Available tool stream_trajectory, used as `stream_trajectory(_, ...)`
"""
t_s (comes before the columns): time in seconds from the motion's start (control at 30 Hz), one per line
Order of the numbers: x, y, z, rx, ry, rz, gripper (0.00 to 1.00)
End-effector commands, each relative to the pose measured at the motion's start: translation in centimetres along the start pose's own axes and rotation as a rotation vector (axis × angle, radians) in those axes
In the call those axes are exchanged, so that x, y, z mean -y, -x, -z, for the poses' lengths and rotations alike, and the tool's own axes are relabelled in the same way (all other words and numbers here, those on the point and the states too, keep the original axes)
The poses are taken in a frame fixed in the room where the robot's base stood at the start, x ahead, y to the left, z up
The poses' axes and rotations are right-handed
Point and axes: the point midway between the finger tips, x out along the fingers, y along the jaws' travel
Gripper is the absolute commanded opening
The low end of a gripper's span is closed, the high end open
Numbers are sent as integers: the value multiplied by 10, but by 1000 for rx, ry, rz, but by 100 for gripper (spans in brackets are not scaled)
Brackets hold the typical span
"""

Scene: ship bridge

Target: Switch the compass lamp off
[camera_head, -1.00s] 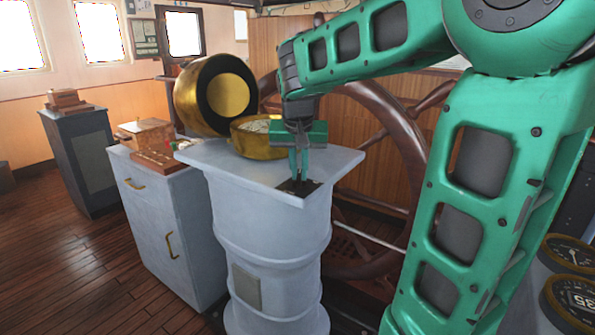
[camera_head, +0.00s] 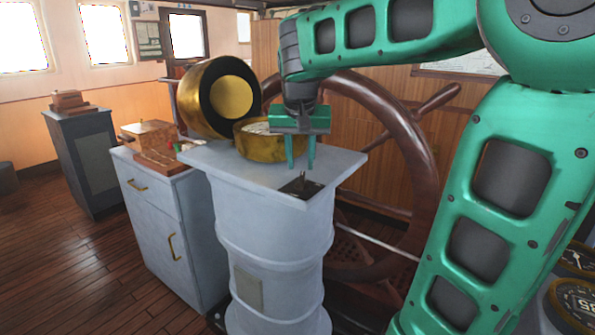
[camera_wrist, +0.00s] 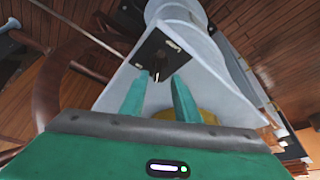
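The lamp switch (camera_head: 302,180) is a small lever on a dark plate (camera_head: 293,189) at the front corner of the grey pedestal top (camera_head: 230,168). In the wrist view the switch plate (camera_wrist: 158,55) shows just beyond my fingertips. My gripper (camera_head: 300,167) is above and behind the switch, apart from it, its two green fingers spread with a gap and nothing between them. The brass compass (camera_head: 256,145) stands on the pedestal behind my gripper and is partly covered by it. I cannot tell from these frames whether the lamp is lit.
A large brass hood (camera_head: 218,97) is behind the compass. A wooden steering wheel (camera_head: 420,165) stands close behind the pedestal. A grey cabinet (camera_head: 165,225) with wooden boxes (camera_head: 150,140) is to the left. Round gauges (camera_head: 575,300) are at lower right.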

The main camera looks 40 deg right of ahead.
Motion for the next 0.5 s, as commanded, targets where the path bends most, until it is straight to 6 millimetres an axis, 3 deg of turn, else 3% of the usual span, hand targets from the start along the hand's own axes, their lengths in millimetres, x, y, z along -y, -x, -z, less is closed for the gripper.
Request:
stream_trajectory(0.2,2,39,1,-2,1,3,29)
stream_trajectory(0.5,2,60,1,-1,3,3,29)
